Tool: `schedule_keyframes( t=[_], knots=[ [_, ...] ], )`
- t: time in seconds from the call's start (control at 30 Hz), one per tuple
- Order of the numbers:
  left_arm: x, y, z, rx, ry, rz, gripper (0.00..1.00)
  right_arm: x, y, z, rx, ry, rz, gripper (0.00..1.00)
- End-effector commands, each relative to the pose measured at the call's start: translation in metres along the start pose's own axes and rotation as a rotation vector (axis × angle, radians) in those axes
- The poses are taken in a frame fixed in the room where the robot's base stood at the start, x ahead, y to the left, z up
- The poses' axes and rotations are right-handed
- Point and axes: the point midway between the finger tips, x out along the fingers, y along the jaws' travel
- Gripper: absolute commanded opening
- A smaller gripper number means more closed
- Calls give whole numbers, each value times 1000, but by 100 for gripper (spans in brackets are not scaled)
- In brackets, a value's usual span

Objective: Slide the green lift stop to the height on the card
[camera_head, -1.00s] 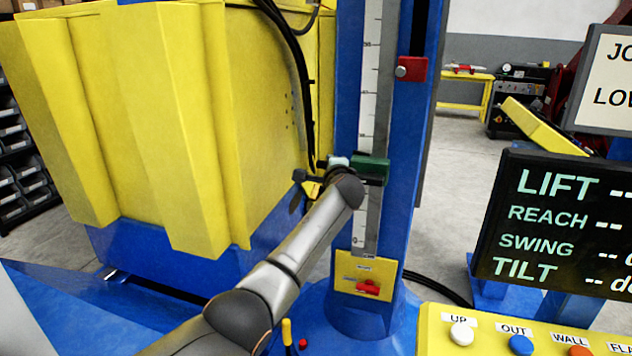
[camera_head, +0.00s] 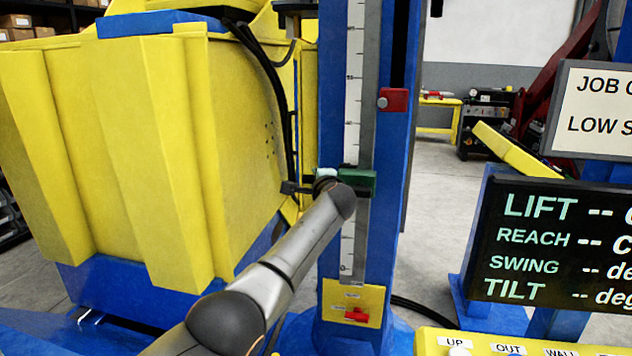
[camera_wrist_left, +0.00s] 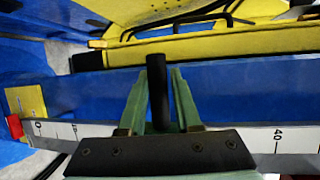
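The green lift stop (camera_head: 357,181) sits on the white scale (camera_head: 353,80) of the blue column, below a red block (camera_head: 393,100). Its black handle (camera_wrist_left: 158,92) stands between the pale green fingers of my left gripper (camera_wrist_left: 159,85) in the left wrist view. The scale in the wrist view shows 0, 10 and 40; the gripper covers the middle part. The card (camera_head: 600,110) is cut off; "JOB" and "LOW S" show. My right gripper is out of view.
The big yellow positioner body (camera_head: 140,150) stands close left of the column, with black cables beside it. A black readout (camera_head: 560,240) shows LIFT, REACH, SWING and TILT with dashes. A yellow button panel (camera_head: 432,342) is at the lower right.

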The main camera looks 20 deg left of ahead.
Motion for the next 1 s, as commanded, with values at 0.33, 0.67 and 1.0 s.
schedule_keyframes(
  t=[0.33, 0.67, 1.0],
  knots=[
    [0, -3, 0, -1, 0, -4, 57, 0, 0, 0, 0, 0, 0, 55],
    [-4, -1, -1, -2, 0, -2, 57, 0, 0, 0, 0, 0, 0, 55],
    [-26, 0, 0, -2, 1, 0, 57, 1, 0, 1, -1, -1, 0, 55]
  ],
)
